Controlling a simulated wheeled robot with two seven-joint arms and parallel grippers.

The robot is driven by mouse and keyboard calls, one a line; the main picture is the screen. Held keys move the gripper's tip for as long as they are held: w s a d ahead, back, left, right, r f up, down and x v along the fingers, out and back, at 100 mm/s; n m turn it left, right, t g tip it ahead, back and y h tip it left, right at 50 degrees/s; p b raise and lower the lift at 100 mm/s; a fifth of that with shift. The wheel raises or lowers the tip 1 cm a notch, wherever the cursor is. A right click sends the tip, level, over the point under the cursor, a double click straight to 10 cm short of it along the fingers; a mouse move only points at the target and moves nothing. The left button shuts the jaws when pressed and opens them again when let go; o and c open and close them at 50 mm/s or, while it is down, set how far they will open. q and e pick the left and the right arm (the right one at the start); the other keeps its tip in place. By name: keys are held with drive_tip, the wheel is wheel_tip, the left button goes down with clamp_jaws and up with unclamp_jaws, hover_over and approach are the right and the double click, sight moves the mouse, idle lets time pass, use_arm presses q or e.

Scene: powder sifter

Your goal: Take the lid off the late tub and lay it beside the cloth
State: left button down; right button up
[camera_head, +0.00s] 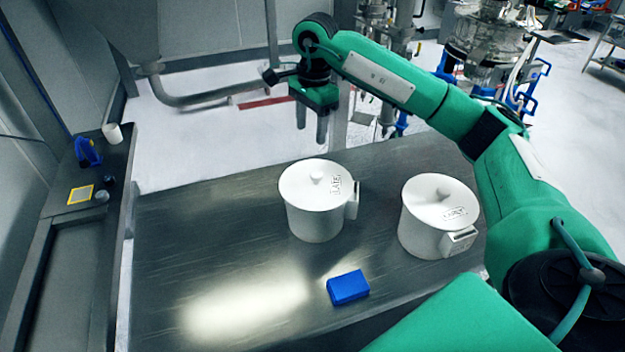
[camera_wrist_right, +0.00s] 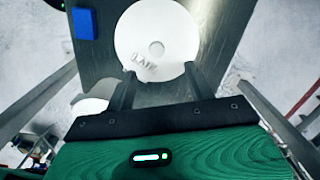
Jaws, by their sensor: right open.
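The late tub (camera_head: 316,222) is white with a side handle and stands upright on the metal table. Its round lid (camera_head: 305,188) with a central knob is on it, marked LATE; the lid also shows in the right wrist view (camera_wrist_right: 150,28). The folded blue cloth (camera_head: 348,287) lies nearer on the table, and shows in the wrist view (camera_wrist_right: 83,23). My right gripper (camera_head: 311,134) is open and empty, above and behind the late tub, fingers pointing down. In the wrist view its fingers (camera_wrist_right: 161,76) show near the lid's edge, apart from the knob. My left gripper is out of view.
A second lidded white tub (camera_head: 428,236) stands to the right on the table, near my right arm. The table (camera_head: 180,250) is clear left of the late tub and cloth. A side bench (camera_head: 110,170) with small items is at far left.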

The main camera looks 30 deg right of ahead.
drive_tip(key=d, duration=0.1)
drive_tip(key=p, duration=0.3)
hover_over(316, 173)
drive_tip(key=shift+h, duration=0.3)
drive_tip(key=f, duration=0.7)
drive_tip(key=shift+w+d+f, duration=0.2)
drive_tip(key=shift+f, duration=0.1)
drive_tip(key=shift+s+a+f+p, duration=0.1)
drive_tip(key=shift+f+p, duration=0.3)
drive_tip(key=shift+f, duration=0.05)
drive_tip(key=f+p, duration=0.2)
drive_tip(key=f, duration=0.2)
drive_tip(key=shift+s, duration=0.2)
drive_tip(key=shift+a+f, duration=0.1)
drive_tip(key=shift+f, duration=0.2)
drive_tip(key=shift+w, duration=0.1)
drive_tip(key=c, duration=1)
drive_tip(key=shift+r, duration=0.1)
